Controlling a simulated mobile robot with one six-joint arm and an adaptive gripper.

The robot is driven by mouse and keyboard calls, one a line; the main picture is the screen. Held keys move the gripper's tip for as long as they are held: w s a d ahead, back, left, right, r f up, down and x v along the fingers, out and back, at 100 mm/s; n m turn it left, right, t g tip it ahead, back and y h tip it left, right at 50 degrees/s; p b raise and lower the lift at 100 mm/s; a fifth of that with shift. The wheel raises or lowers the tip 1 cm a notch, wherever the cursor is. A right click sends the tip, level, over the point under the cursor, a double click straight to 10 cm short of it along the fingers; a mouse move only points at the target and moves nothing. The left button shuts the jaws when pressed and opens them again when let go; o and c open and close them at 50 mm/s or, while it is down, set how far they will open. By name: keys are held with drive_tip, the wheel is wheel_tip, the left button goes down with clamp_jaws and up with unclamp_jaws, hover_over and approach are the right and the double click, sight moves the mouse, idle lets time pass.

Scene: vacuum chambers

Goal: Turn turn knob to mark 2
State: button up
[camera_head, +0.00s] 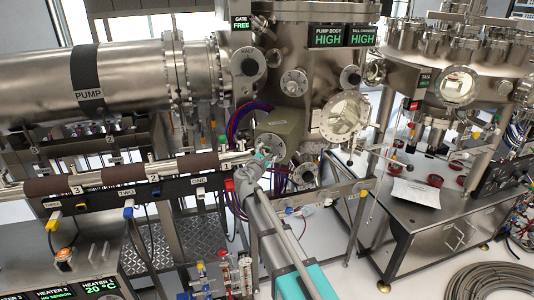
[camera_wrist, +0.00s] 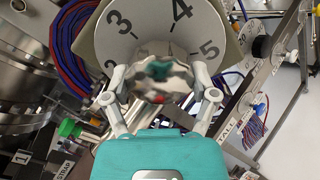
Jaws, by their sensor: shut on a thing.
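The turn knob (camera_wrist: 160,72) is a metallic, lobed grip with a teal patch, in the middle of the wrist view. It sits in front of a round pale dial (camera_wrist: 147,22) with black marks. The marks 3, 4 and 5 are readable; a 2 shows partly beside the left finger. My gripper (camera_wrist: 160,80) is shut on the knob, with one pale finger on each side. The knob's pointer cannot be made out. In the head view, the dial's olive-beige housing (camera_head: 290,127) is at the centre and my gripper (camera_head: 262,158) reaches it from below.
A rail with brown sleeves (camera_head: 120,175) runs left of my arm. The large pump cylinder (camera_head: 130,75) is above it. A round viewport (camera_head: 345,115) is close right of the housing. Blue and red cables (camera_wrist: 70,45) loop beside the dial.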

drive_tip(key=shift+m, duration=0.5)
drive_tip(key=m, duration=1)
drive_tip(key=shift+m, duration=0.4)
drive_tip(key=o, duration=1)
drive_tip(key=v, duration=1.2)
drive_tip(key=shift+r, duration=0.1)
